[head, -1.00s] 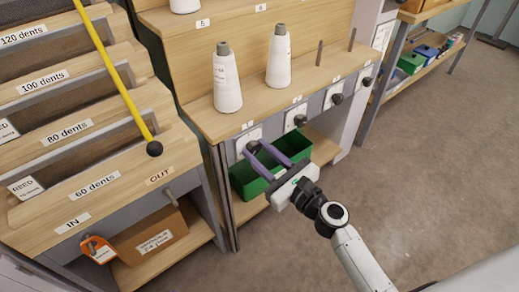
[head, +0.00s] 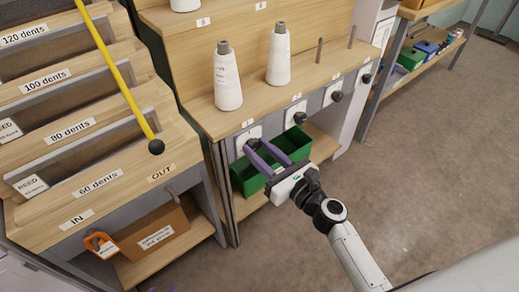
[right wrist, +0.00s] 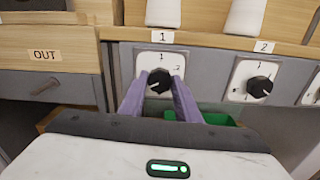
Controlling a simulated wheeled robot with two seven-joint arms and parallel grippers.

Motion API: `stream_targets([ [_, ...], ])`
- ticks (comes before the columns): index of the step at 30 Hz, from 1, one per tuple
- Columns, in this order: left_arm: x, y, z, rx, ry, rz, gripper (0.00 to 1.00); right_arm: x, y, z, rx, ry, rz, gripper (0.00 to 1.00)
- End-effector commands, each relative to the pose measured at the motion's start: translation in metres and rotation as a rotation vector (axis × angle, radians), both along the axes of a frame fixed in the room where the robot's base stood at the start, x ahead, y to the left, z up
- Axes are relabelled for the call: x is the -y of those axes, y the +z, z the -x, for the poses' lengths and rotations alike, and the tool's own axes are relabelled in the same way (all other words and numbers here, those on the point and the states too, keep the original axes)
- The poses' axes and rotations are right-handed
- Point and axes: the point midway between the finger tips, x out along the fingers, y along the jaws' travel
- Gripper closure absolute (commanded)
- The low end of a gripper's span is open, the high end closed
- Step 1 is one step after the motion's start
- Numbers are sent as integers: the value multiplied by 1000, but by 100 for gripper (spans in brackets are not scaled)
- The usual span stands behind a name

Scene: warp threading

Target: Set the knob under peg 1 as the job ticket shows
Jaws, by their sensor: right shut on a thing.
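The black knob (right wrist: 160,81) under label 1 sits on a white dial plate (right wrist: 158,58) with small numbers. In the head view this knob (head: 252,143) is on the front of the rack, below the white cone (head: 227,80) at peg 1. My right gripper (right wrist: 160,88) is shut on the knob, with one purple finger on each side. The knob's pointer mark is too small to read surely. In the head view my right gripper (head: 259,150) reaches in from the lower right. I see no readable job ticket. My left gripper is not in view.
A second knob (right wrist: 260,87) sits right of the first under label 2, with more knobs beyond. A green bin (head: 290,150) stands below. A reed rack (head: 75,200) with a yellow rod (head: 120,75) is at the left. The floor at right is clear.

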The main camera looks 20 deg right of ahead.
Motion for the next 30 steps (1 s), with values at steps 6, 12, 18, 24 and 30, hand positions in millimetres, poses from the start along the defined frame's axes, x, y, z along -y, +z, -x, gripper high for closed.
stream_targets([
  [6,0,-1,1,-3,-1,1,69,0,-1,0,-2,-1,-2,52],
  [12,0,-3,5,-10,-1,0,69,0,0,1,-1,-1,-1,52],
  [18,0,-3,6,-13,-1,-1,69,7,-2,20,-5,-1,-1,52],
  [24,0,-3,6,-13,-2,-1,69,21,-2,58,-6,-3,-1,52],
  [30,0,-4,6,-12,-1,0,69,31,-2,87,-4,-2,-2,52],
])
